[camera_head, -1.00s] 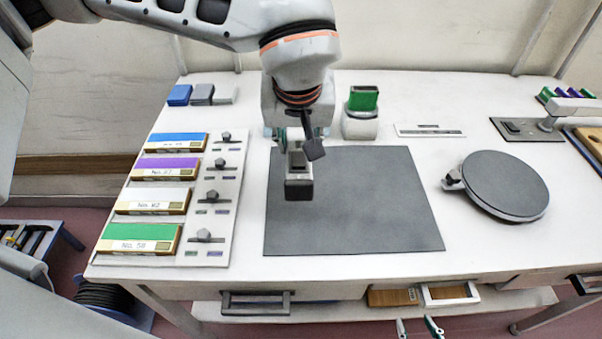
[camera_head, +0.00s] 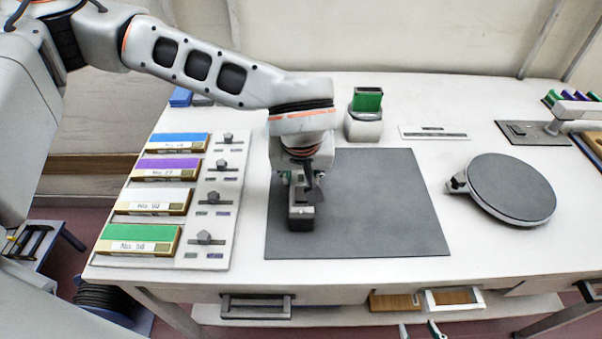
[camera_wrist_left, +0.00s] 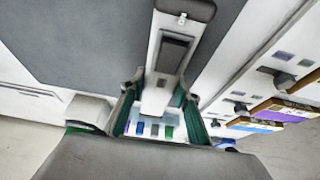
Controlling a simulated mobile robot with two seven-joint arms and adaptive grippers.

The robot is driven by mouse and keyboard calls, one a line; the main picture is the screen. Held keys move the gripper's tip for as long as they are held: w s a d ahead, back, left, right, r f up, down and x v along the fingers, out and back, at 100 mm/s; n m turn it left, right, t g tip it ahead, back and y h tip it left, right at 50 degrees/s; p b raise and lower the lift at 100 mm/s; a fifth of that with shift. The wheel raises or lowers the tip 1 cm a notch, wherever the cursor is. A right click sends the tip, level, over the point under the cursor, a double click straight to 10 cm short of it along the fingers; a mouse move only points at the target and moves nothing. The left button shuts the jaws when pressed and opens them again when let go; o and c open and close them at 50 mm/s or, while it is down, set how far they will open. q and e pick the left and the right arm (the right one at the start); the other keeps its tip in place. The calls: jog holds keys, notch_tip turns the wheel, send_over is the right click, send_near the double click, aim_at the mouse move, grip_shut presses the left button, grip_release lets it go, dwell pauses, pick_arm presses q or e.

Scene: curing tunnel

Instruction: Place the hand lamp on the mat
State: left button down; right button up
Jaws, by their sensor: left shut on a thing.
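The hand lamp (camera_head: 300,216) is a small upright-looking grey and dark block in the head view. In the left wrist view the hand lamp (camera_wrist_left: 174,55) shows a pale body with a dark panel. My left gripper (camera_head: 298,182) is shut on it, its green-lined fingers on either side in the wrist view (camera_wrist_left: 158,100). The lamp is over the left part of the dark grey mat (camera_head: 375,205); I cannot tell whether it touches. My right gripper (camera_head: 420,330) shows only as two spread fingertips at the bottom edge, apart and empty.
Labelled boxes (camera_head: 140,232) and a panel of knobs (camera_head: 205,238) lie left of the mat. A holder with a green block (camera_head: 364,125) stands behind it. A round dark turntable (camera_head: 510,187) is at right. Most of the mat is clear.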

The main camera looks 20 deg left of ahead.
pick_arm(q)
jog(key=shift+f, duration=0.1)
jog(key=c, duration=1.5)
grip_release()
jog(key=shift+r, duration=0.5)
jog(key=p+v, duration=0.1)
jog(key=v, duration=0.9)
jog(key=shift+s+r, duration=0.15)
jog(key=shift+r, duration=0.05)
jog(key=shift+s+d+r, duration=0.1)
jog(key=shift+s+r, duration=0.1)
jog(key=shift+r, duration=0.15)
